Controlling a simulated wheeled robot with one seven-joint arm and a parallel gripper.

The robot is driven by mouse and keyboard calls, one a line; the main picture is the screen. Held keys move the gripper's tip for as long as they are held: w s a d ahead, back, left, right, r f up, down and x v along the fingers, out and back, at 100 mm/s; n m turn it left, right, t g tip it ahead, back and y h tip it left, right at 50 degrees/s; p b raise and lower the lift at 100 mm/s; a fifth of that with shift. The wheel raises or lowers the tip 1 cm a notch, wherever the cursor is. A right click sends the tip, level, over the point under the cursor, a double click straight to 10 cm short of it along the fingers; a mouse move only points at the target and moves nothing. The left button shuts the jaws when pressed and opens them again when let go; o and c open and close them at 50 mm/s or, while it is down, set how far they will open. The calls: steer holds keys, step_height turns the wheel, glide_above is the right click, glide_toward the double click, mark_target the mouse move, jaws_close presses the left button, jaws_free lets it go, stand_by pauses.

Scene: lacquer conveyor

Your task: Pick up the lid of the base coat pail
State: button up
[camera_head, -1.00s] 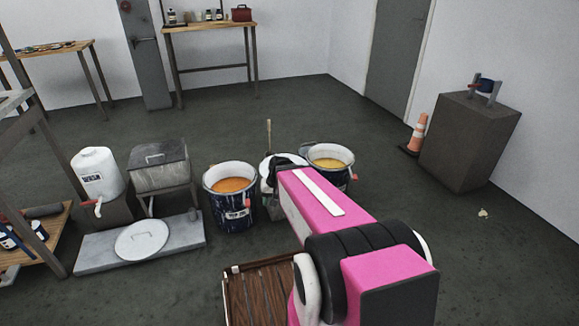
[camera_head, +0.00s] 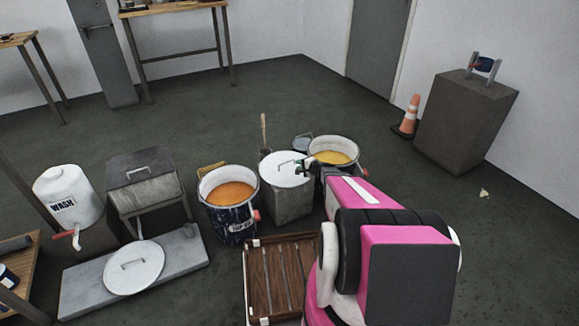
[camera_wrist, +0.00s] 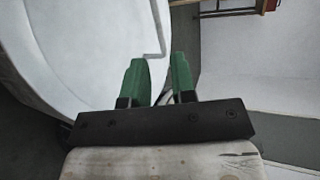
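A white round lid (camera_head: 284,171) with a bar handle sits on the grey middle pail (camera_head: 292,203). No label shows on that pail, so I cannot read whether it is base coat. The lid (camera_wrist: 75,45) fills the upper left of the wrist view, its thin handle (camera_wrist: 158,30) reaching down near the fingertips. My gripper (camera_head: 305,164) is at the right side of this lid, near the handle. Its two green fingers (camera_wrist: 158,75) stand apart with nothing clearly between them. Another white lid (camera_head: 134,267) with a handle lies on the grey slab (camera_head: 85,288) at left.
A dark pail (camera_head: 233,226) with orange contents stands left of the middle pail. A pail (camera_head: 320,146) with yellow contents stands just right, partly behind my arm. A wooden slatted crate (camera_head: 275,280) is in front. A stick (camera_head: 264,132) rises behind.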

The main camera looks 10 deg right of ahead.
mark_target(287, 165)
steer(key=x, duration=0.5)
steer(key=shift+w+f, duration=0.1)
steer(key=shift+w, duration=0.05)
steer(key=shift+x, duration=2.7)
jaws_close()
